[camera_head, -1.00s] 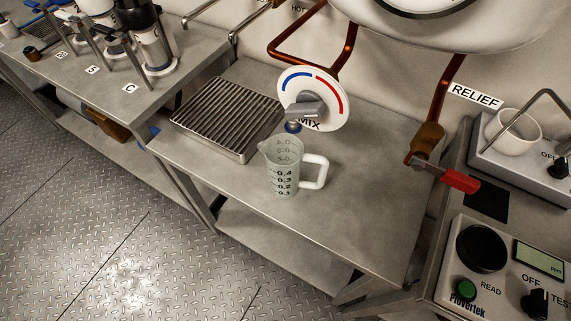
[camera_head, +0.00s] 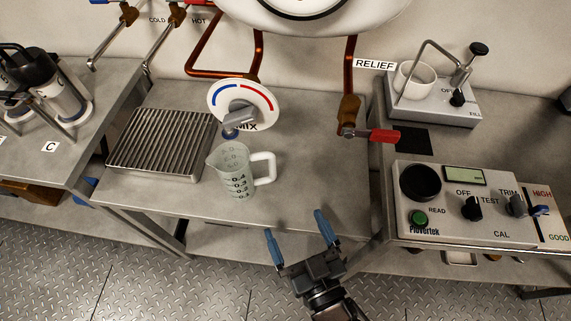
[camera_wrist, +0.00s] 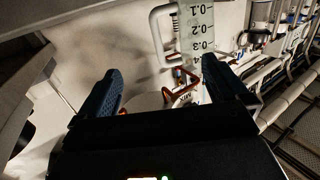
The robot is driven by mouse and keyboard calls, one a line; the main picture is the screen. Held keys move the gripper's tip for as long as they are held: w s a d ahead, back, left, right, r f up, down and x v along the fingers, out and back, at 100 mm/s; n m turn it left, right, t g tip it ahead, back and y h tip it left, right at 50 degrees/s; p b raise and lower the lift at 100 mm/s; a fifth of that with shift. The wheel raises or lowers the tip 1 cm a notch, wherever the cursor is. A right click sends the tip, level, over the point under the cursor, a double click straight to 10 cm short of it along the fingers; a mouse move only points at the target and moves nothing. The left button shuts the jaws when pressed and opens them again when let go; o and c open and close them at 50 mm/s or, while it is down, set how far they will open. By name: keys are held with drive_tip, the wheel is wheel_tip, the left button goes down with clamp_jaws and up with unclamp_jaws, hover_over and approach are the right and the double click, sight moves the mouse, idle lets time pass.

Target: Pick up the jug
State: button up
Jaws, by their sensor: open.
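The jug (camera_head: 233,172) is a clear measuring jug with black graduation marks and a white handle on its right side. It stands upright on the grey metal bench (camera_head: 300,160), just below the MIX dial, and looks empty. In the wrist view the jug (camera_wrist: 196,30) appears upside down at the top centre, with its handle to the left. My gripper (camera_head: 297,225) is open and empty, with two blue fingers. In the head view it is at the bench's front edge, to the right of and below the jug, apart from it.
A ridged drip grate (camera_head: 160,145) lies left of the jug. The MIX dial (camera_head: 242,105) and its lever are close behind it. A red-handled relief valve (camera_head: 372,135) and a Plovertek meter (camera_head: 465,205) are to the right. Bare bench lies between jug and meter.

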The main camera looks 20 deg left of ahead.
sight(243, 186)
drive_tip(key=w+a, duration=0.1)
drive_tip(key=a, duration=0.3)
drive_tip(key=w+a+r+n+g+y, duration=0.1)
drive_tip(key=a, duration=0.2)
drive_tip(key=w+a+y, duration=0.1)
drive_tip(key=a, duration=0.3)
drive_tip(key=shift+a+r+n+g, duration=0.15)
drive_tip(key=shift+a+n+g, duration=0.15)
drive_tip(key=shift+n+g, duration=0.1)
drive_tip(key=x, duration=0.5)
drive_tip(key=shift+w+a, duration=0.25)
drive_tip(key=shift+w, duration=0.1)
drive_tip(key=shift+c, duration=0.5)
drive_tip(key=c, duration=0.9)
drive_tip(key=shift+c, duration=0.2)
